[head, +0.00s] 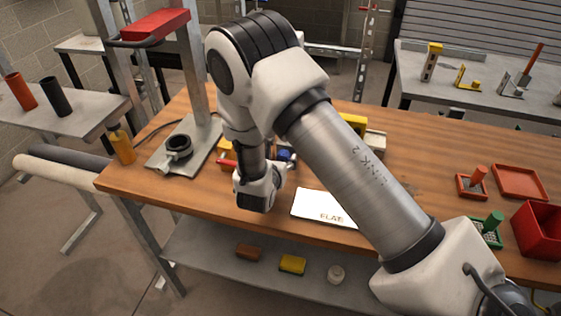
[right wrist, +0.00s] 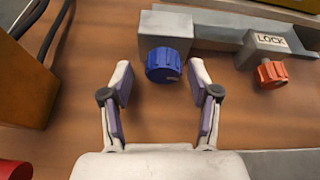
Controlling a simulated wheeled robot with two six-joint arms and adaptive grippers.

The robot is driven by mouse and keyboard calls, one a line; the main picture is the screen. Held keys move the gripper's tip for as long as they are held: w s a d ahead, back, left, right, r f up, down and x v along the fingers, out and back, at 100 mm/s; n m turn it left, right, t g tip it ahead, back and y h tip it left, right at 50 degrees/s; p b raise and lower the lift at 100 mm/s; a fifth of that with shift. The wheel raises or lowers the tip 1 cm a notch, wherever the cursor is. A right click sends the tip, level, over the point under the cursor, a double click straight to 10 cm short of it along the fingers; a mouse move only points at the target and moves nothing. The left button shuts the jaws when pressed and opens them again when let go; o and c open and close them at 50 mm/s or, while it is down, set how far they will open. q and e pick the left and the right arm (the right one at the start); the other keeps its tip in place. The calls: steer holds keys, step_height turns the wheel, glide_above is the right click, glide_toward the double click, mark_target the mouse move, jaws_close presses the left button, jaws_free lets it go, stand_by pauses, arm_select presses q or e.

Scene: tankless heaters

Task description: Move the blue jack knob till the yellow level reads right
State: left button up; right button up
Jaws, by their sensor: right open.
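The blue jack knob (right wrist: 163,66) is on the front of a grey block in the right wrist view. It also shows small in the head view (head: 287,156), beside my right arm. My right gripper (right wrist: 160,74) is open, with its fingers apart on either side of the knob's near face. I see no clear contact. A yellow object (head: 353,122), perhaps the level, is partly hidden behind my right arm in the head view. Its reading cannot be made out. My left gripper is not in view.
An orange knob (right wrist: 271,74) sits under a LOCK label to the right of the blue knob. A white card (head: 312,204) lies on the wooden bench (head: 430,165). A grey stand base (head: 203,145) is at left. Red trays (head: 521,181) are at right.

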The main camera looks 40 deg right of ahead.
steer(key=shift+w+d+f, duration=0.25)
steer(key=shift+d, duration=0.15)
steer(key=shift+s+d+r, duration=0.1)
steer(key=shift+d, duration=0.1)
steer(key=shift+a, duration=0.1)
steer(key=c, duration=1.2)
steer(key=shift+o, duration=0.2)
steer(key=shift+b, duration=0.45)
steer(key=m+b, duration=0.1)
steer(key=b, duration=0.2)
steer(key=m+t+y+b, duration=0.1)
steer(key=b, duration=0.3)
steer(key=m+t+b, duration=0.1)
steer(key=b, duration=0.3)
steer(key=shift+f+m, duration=0.3)
steer(key=shift+f, duration=0.05)
steer(key=shift+s+r+y, duration=0.1)
steer(key=shift+r+y, duration=0.05)
steer(key=shift+y, duration=0.15)
steer(key=shift+r, duration=0.2)
steer(key=o, duration=1.2)
steer(key=shift+c, duration=0.2)
